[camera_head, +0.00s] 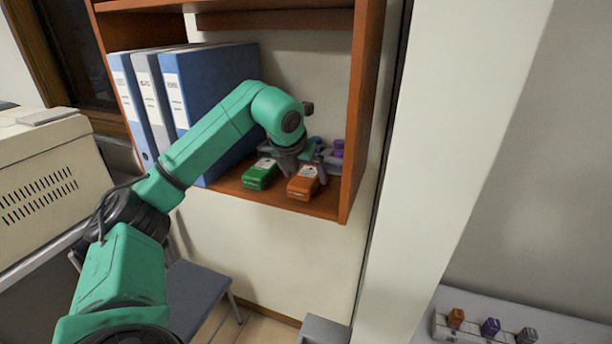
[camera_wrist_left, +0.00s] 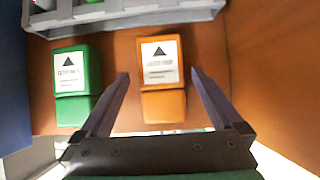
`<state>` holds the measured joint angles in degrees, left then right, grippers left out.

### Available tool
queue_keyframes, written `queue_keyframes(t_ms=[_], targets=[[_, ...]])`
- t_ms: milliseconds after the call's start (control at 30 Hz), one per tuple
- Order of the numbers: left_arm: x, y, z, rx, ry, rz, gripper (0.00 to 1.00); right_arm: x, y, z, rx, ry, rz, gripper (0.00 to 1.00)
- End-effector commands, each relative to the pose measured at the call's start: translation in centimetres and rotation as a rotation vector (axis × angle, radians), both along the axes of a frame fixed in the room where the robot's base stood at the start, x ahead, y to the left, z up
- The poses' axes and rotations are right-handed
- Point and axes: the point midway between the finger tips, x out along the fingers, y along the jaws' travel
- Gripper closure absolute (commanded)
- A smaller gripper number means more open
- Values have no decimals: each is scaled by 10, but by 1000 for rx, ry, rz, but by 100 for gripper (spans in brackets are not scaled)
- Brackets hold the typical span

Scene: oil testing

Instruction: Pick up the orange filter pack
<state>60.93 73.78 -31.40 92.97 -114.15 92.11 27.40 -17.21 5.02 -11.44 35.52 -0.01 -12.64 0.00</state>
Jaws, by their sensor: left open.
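The orange filter pack (camera_head: 303,184) stands on the wooden shelf near its front edge, with a white label on it. In the left wrist view the orange filter pack (camera_wrist_left: 163,100) lies between the two fingers, with a gap on each side. My left gripper (camera_head: 308,168) is open above and around the pack; its fingers (camera_wrist_left: 160,85) do not appear to touch it. A green filter pack (camera_head: 260,174) stands just left of the orange one, and in the wrist view it is outside the left finger (camera_wrist_left: 75,90). My right gripper is not in view.
A grey rack (camera_wrist_left: 130,18) with items sits behind the packs. Blue and grey binders (camera_head: 200,85) stand at the shelf's left. The shelf's right wall (camera_head: 362,110) is close to the gripper. A white rack (camera_head: 480,332) with small coloured items is at lower right.

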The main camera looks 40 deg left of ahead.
Motion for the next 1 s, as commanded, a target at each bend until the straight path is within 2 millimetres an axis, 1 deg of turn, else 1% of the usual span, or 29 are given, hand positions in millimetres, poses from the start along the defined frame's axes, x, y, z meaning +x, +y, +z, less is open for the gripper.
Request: queue_keyframes(t_ms=[33, 67, 167, 300, 333, 367, 400, 467, 500, 567, 600, 767, 867, 967, 1000], targets=[[4, 2, -3, -1, 5, 2, 0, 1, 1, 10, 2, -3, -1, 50], [7, 3, -7, 0, 3, 2, 0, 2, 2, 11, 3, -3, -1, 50], [10, 4, -15, -1, 0, 1, 0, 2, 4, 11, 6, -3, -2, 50], [11, 4, -16, 0, -1, 1, 0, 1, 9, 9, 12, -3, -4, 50], [11, 4, -16, 0, -1, 1, 4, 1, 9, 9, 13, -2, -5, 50], [11, 4, -16, -1, -1, 0, 15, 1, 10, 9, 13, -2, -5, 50], [11, 4, -16, -1, -1, 0, 31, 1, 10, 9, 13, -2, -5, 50], [11, 4, -16, -1, -1, 0, 54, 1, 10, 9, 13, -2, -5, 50], [11, 4, -16, -1, -1, 0, 69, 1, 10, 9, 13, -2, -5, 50], [11, 4, -16, -1, -1, 0, 92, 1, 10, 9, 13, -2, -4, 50], [11, 4, -16, -1, -2, 0, 95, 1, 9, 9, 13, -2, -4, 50], [11, 4, -16, -1, -2, 0, 95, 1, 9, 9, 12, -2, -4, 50], [11, 3, -12, -2, -5, -1, 95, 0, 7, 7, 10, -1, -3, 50], [12, 3, 0, -3, -7, -1, 95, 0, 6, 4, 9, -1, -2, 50], [12, 2, 8, -5, -9, -1, 95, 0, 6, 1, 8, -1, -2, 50]])
